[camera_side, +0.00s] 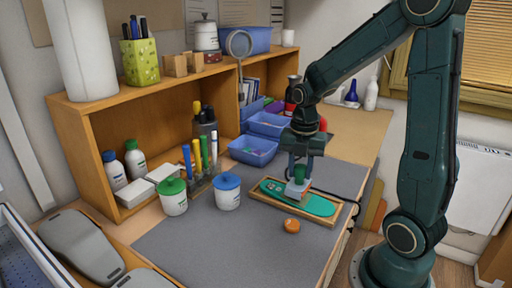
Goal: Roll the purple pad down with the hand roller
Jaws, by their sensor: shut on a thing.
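My gripper (299,168) points down over a wooden tray and is shut on a tool with a green handle, which I take to be the hand roller (300,174). The tool's pale, partly reddish lower end is over the middle of a green insole (319,206) lying in the tray (308,216). I cannot tell whether it touches the insole. I make out no clearly purple pad; the area under the tool is small and partly hidden.
A round orange thing (291,226) lies on the grey mat (215,252) in front of the tray. A blue-lidded jar (227,196) and a green-lidded jar (173,199) stand to the left. Blue bins (252,152) are behind. The mat's front is clear.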

